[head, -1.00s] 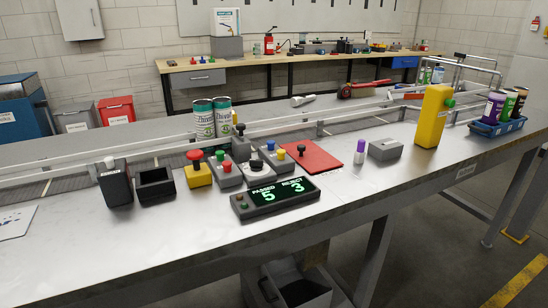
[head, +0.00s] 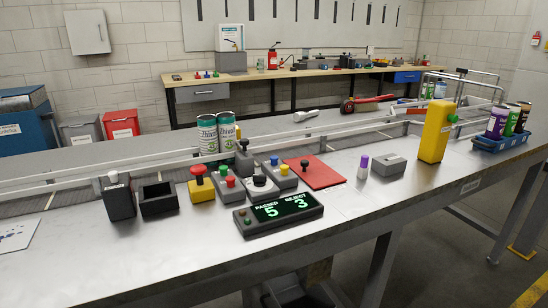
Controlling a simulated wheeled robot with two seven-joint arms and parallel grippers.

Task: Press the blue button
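The blue button (head: 274,160) is a small knob on a grey control box (head: 290,180), beside a yellow button (head: 284,169). The box sits on the metal table near its middle, between a dial box (head: 260,188) and a red pad (head: 318,175). Whether the blue button is pressed in cannot be told. Neither of my grippers is in view.
A grey box with green and red buttons (head: 228,187) and a yellow box with a red mushroom button (head: 202,188) stand left of it. A counter display (head: 279,212) reading 5 and 3 lies in front. Two cans (head: 217,134) stand behind. The front right tabletop is clear.

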